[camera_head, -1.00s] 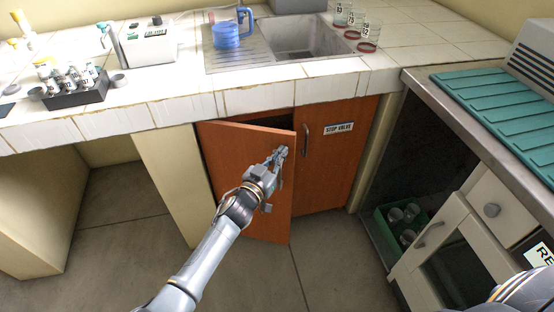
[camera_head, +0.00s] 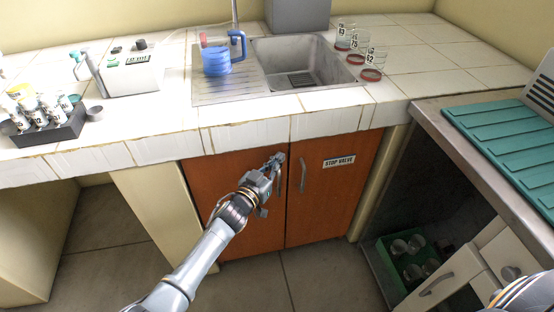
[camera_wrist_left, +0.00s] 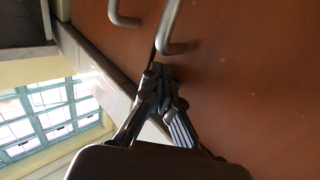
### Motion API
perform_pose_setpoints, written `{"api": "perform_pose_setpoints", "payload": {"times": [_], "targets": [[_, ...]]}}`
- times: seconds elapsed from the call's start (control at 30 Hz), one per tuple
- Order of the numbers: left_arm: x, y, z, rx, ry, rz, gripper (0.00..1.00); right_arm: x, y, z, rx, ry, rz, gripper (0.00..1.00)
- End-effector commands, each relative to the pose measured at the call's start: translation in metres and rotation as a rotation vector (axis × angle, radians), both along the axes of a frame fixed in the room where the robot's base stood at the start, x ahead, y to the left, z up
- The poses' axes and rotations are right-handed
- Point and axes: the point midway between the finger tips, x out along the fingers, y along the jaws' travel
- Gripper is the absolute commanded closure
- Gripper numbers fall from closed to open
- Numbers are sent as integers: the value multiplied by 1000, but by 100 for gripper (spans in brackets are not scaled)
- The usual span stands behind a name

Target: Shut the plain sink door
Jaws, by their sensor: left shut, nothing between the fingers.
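The plain sink door (camera_head: 235,195) is the left brown door under the sink, without a label. It looks flush with the right door (camera_head: 328,190), which bears a "STOP VALVE" label (camera_head: 339,161). My left gripper (camera_head: 276,160) is shut and empty at the plain door's upper right, by its handle. In the left wrist view the closed fingertips (camera_wrist_left: 163,75) are at the door face, close beside the end of a handle (camera_wrist_left: 170,30); I cannot tell if they touch it. My right gripper is not in view.
The tiled counter (camera_head: 245,135) with the sink (camera_head: 300,68) overhangs the doors. A blue jug (camera_head: 215,62) stands beside the sink. At the right are a metal-edged bench (camera_head: 470,150) and a green crate (camera_head: 385,250) below it. The floor in front is clear.

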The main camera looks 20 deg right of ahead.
Motion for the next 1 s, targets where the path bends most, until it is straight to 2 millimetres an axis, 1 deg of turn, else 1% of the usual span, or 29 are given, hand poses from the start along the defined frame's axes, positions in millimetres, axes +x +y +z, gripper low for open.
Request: {"api": "perform_pose_setpoints", "payload": {"times": [0.03,0.3,0.4,0.57,0.7,1.0], "targets": [[2,1,3,-2,-3,3,100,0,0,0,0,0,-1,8],[3,1,5,-4,-5,4,100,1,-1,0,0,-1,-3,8],[3,1,6,-5,-5,4,100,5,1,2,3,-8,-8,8],[-2,9,5,-3,-7,6,100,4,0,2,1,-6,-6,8],[-16,22,3,-2,-4,3,100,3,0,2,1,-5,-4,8],[-56,64,1,0,-1,2,100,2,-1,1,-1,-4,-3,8]]}}
